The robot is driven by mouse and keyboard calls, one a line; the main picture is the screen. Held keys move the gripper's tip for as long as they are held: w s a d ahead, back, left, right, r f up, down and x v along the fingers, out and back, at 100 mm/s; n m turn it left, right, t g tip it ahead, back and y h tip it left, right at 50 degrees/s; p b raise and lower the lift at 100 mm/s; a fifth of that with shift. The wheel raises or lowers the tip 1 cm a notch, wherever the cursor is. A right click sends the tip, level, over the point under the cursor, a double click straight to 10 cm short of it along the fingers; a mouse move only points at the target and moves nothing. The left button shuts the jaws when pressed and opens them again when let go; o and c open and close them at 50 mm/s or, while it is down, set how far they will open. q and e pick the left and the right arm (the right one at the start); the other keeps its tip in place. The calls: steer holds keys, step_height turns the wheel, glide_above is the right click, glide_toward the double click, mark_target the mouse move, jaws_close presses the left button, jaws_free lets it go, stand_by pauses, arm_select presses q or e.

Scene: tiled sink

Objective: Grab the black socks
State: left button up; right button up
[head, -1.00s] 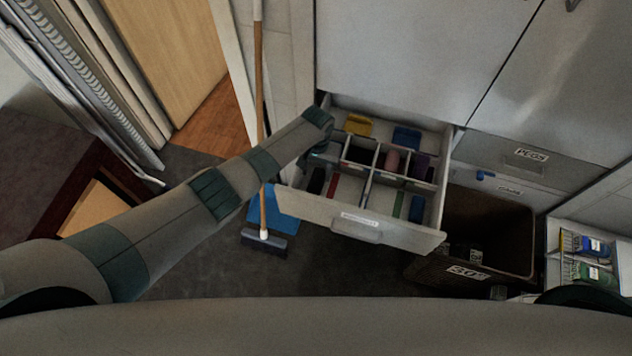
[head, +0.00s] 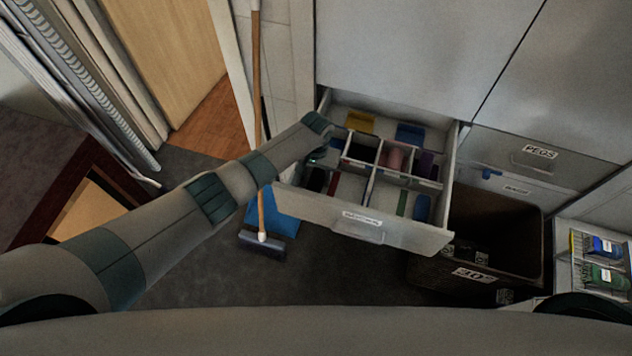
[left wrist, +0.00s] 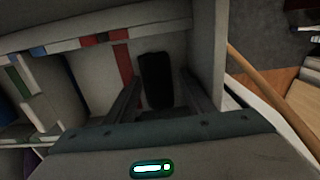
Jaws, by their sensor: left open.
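The black socks (left wrist: 157,80) lie as a dark bundle in a corner compartment of the open drawer, seen in the left wrist view. In the head view the black bundle (head: 316,180) shows only partly at the drawer's left front. My left gripper (left wrist: 158,92) is open, with its two fingers on either side of the socks in the picture. I cannot tell how far down they reach. In the head view my left gripper (head: 318,157) is at the drawer's left side, mostly hidden by the wrist. My right gripper is not in view.
The open drawer (head: 352,228) has dividers and holds red, blue, green, yellow and purple items. A red strip (left wrist: 122,62) lies beside the socks. A broom (head: 262,215) stands left of the drawer. A dark bin (head: 478,262) stands at its right.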

mark_target(316, 175)
arm_select(q)
steer(key=shift+f, duration=0.1)
stand_by(0.4)
steer(key=shift+c, duration=0.5)
steer(key=c, duration=0.6)
steer(key=shift+o, duration=0.2)
steer(key=shift+d+r, duration=0.1)
steer(key=shift+r, duration=0.6)
step_height(316, 175, up, 17)
steer(key=b, duration=0.1)
steer(key=shift+f+b, duration=0.15)
steer(key=shift+b, duration=0.2)
